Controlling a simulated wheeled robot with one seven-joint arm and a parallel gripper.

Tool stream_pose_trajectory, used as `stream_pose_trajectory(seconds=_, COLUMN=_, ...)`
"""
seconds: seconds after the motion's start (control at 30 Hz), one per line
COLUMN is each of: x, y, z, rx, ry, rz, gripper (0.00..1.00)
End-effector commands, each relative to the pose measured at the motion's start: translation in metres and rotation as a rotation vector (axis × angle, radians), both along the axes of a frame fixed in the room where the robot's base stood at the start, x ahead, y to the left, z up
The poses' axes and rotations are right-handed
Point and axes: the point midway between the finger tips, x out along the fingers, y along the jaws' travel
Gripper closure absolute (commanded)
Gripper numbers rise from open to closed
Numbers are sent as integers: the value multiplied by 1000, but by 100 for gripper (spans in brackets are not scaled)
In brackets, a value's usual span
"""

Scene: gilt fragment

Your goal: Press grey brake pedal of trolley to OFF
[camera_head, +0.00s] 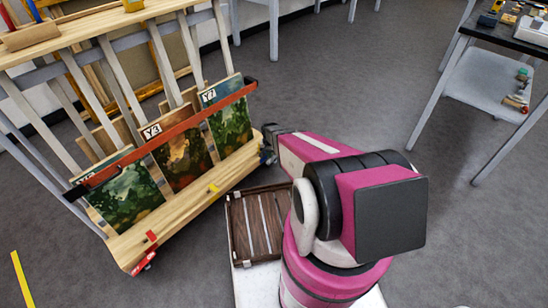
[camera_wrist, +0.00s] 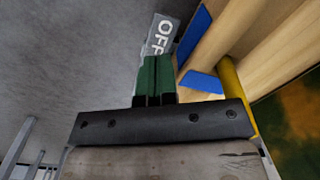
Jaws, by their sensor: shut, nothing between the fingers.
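In the wrist view, the grey pedal (camera_wrist: 164,30) shows the letters OFF on its face, just beyond my fingertips. My gripper (camera_wrist: 155,62) has green fingers pressed together with nothing between them. The fingers cover the near end of the pedal, and I cannot tell whether they touch it. The trolley (camera_head: 190,205) is a wooden rack on the left in the head view. My forearm reaches to its right corner, where the pedal and my fingers are too small or hidden to make out. The trolley's pale wooden edge (camera_wrist: 235,38) runs beside the pedal in the wrist view.
Blue pieces (camera_wrist: 194,36) and a yellow piece (camera_wrist: 238,88) sit along the trolley edge. Paintings (camera_head: 182,152) stand on the trolley behind a red strap (camera_head: 175,133). A red part (camera_head: 146,262) is at its front left corner. A table (camera_head: 490,85) stands right; open grey floor lies between.

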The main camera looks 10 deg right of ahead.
Motion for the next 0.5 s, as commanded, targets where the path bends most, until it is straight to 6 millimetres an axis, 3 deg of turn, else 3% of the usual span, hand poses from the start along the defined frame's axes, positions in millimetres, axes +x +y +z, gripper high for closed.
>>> stream_pose_trajectory(seconds=0.5, x=-1, y=0, z=36, rx=0, ry=0, rz=0, gripper=100)
